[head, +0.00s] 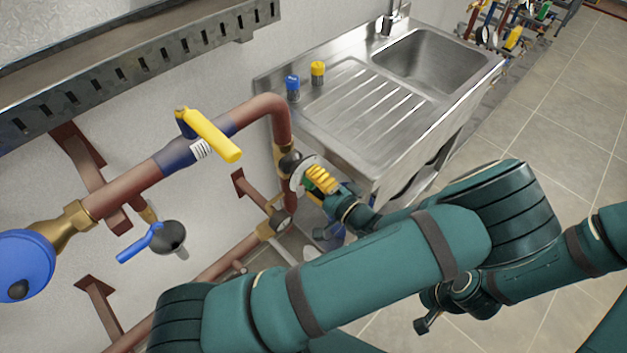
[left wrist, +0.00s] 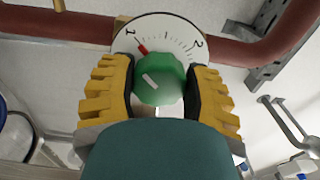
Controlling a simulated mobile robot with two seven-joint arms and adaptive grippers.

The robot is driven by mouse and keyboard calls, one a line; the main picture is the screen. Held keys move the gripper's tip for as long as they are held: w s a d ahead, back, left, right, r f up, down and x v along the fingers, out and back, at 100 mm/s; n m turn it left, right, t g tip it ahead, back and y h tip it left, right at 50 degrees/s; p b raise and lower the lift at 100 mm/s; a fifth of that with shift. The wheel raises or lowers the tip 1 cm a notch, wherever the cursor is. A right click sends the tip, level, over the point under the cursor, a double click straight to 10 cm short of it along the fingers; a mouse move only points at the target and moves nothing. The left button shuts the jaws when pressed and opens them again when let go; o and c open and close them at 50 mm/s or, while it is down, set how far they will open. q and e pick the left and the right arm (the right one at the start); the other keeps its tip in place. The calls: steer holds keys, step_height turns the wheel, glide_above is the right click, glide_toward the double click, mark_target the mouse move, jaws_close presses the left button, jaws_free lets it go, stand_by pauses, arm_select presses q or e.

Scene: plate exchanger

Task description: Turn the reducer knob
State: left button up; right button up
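The reducer knob (left wrist: 160,80) is green with a white mark. It sits in front of a round white dial (left wrist: 165,32) with the figures 1 and 2 and a red pointer near the 1. My left gripper (left wrist: 160,92) has its yellow fingers on both sides of the knob, with the dark pads against it. In the head view, my left gripper (head: 318,180) is at the dial on the pipe beside the sink; the knob is mostly hidden by the fingers there.
A copper pipe (head: 250,112) with a yellow-handled valve (head: 213,135) runs above left. A blue-handled valve (head: 140,243) and a blue gauge (head: 25,265) are farther left. A steel sink (head: 350,110) stands behind the dial.

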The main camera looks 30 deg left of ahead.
arm_select(q)
steer(key=o, duration=0.4)
steer(key=shift+d, duration=0.1)
steer(key=v, duration=0.7)
steer(key=shift+s+d, duration=0.1)
steer(key=shift+d, duration=0.1)
